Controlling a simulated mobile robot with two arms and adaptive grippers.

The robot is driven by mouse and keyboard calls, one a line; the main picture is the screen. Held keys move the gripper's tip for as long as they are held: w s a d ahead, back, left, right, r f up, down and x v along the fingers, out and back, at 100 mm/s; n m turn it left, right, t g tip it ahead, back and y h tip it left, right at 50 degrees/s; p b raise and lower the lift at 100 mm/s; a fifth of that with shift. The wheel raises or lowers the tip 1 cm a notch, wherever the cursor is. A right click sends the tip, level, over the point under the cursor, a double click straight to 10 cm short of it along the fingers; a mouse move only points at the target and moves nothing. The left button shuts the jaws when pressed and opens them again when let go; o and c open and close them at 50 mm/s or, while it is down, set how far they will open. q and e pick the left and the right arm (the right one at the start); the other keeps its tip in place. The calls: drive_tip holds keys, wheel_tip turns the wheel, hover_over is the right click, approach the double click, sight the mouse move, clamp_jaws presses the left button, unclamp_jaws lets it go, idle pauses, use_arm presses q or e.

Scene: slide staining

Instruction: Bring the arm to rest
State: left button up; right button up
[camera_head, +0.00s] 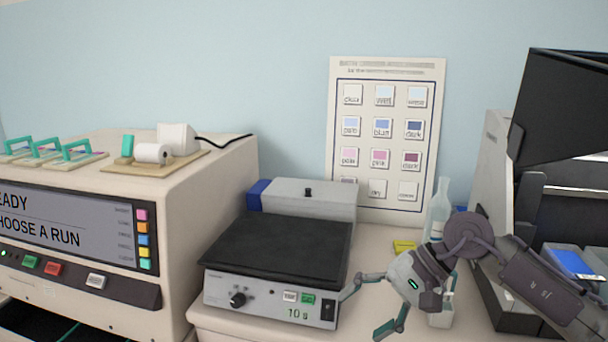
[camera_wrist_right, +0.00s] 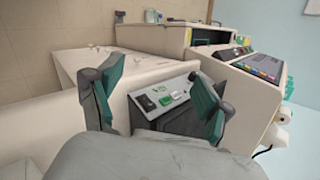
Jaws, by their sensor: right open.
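My right gripper (camera_head: 374,312) is open and empty in the head view, in front of the right part of the bench. Its two fingers point to the left and down, near the right front corner of the hot plate device (camera_head: 277,252). In the right wrist view the spread fingers of my right gripper (camera_wrist_right: 160,100) frame the control panel of the same device (camera_wrist_right: 164,103), with nothing between them. I cannot tell from these views whether a finger touches the device. My left gripper is not in view.
A large stainer with a screen (camera_head: 80,231) stands at left, with slide racks with teal handles (camera_head: 80,152) on top. A clear bottle (camera_head: 438,212) stands behind my right arm. A dark-hooded machine (camera_head: 496,170) stands at right. A colour chart (camera_head: 385,135) is on the wall.

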drive_tip(key=s+a+r+m+t+y, duration=0.3)
drive_tip(key=a+r+m+t+y, duration=0.35)
drive_tip(key=a+m+y, duration=0.65)
drive_tip(key=w+d+f+m+t+h, duration=0.25)
drive_tip(key=d+m+t+h, duration=0.45)
drive_tip(key=m, duration=0.9)
drive_tip(key=w+d+f+m+t+h, duration=0.25)
drive_tip(key=d+m+t+h, duration=0.45)
drive_tip(key=m, duration=0.8)
drive_tip(key=s+d+f+m+g+h, duration=0.2)
drive_tip(key=d+f+m+h, duration=0.1)
drive_tip(key=f+m, duration=0.25)
drive_tip(key=s+d+f+m+g+h, duration=0.2)
drive_tip(key=d+f+m+g+h, duration=0.15)
drive_tip(key=f+m, duration=0.2)
drive_tip(key=s+d+f+m+g+h, duration=0.1)
drive_tip(key=s+f+m+g, duration=0.45)
drive_tip(key=s+f, duration=0.5)
drive_tip(key=s+d+f+m+g, duration=0.2)
drive_tip(key=s+f+m+g, duration=0.4)
drive_tip(key=s, duration=0.8)
wheel_tip(320, 180, down, 26)
drive_tip(key=n+g, duration=0.2)
drive_tip(key=s+d+f, duration=0.2)
drive_tip(key=s+f, duration=1.5)
drive_tip(key=shift+d+g, duration=0.3)
drive_tip(key=shift+g, duration=0.05)
